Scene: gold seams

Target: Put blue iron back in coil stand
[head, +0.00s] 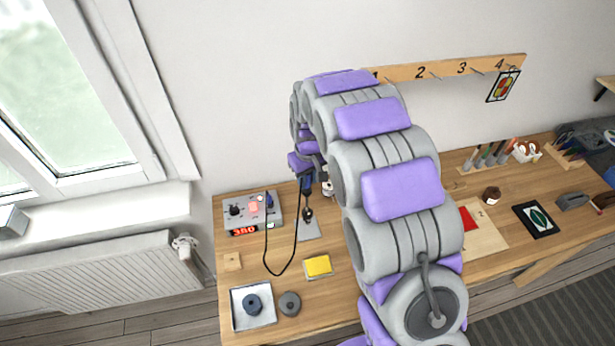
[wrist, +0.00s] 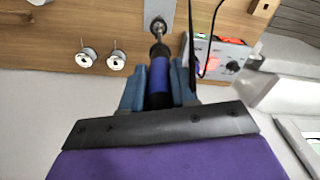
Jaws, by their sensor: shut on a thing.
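The blue iron (wrist: 160,78) is upright between the blue fingers of my gripper (wrist: 158,88) in the wrist view, which is shut on its handle. In the head view the iron (head: 306,184) shows small, below my gripper at the far end of my arm. The coil stand (head: 308,215) is just below it, on a grey base plate (head: 310,230). In the wrist view the metal coil (wrist: 158,27) lines up with the iron's front end. I cannot tell whether the tip is inside the coil.
A yellow sponge (head: 318,266) lies in front, a tray (head: 252,307) front left. Two spools (wrist: 102,58) show in the wrist view. My arm hides the desk's middle.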

